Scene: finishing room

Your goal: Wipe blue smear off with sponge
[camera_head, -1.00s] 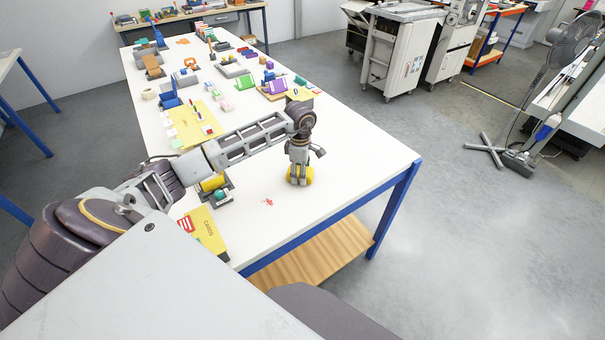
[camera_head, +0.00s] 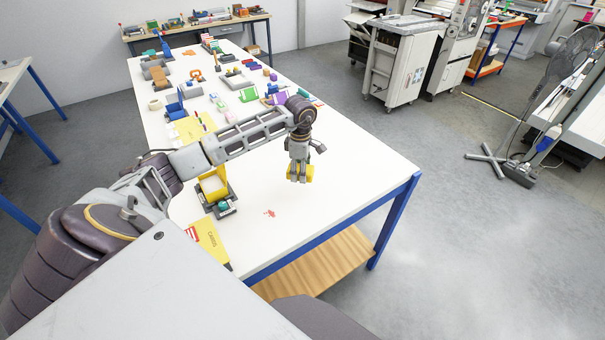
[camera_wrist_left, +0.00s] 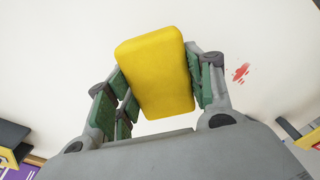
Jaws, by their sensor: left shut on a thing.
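My left gripper (camera_head: 299,178) is shut on a yellow sponge (camera_head: 308,173), over the right part of the white table (camera_head: 330,195). The wrist view shows the sponge (camera_wrist_left: 155,70) tilted between the green-padded fingers of the gripper (camera_wrist_left: 158,85). I cannot tell for sure whether its underside touches the table. A small red smear (camera_head: 269,213) is on the tabletop, nearer to me and left of the sponge. In the wrist view the smear (camera_wrist_left: 241,72) is right of the sponge, apart from it. I make out no blue smear. My right gripper is out of view.
A yellow card box (camera_head: 207,243) lies at the near left edge. A dark holder with a yellow item (camera_head: 213,187) stands behind it, close to my forearm. Blocks and trays crowd the far half, with an orange mark (camera_head: 189,53) there. The tabletop right of my gripper is clear.

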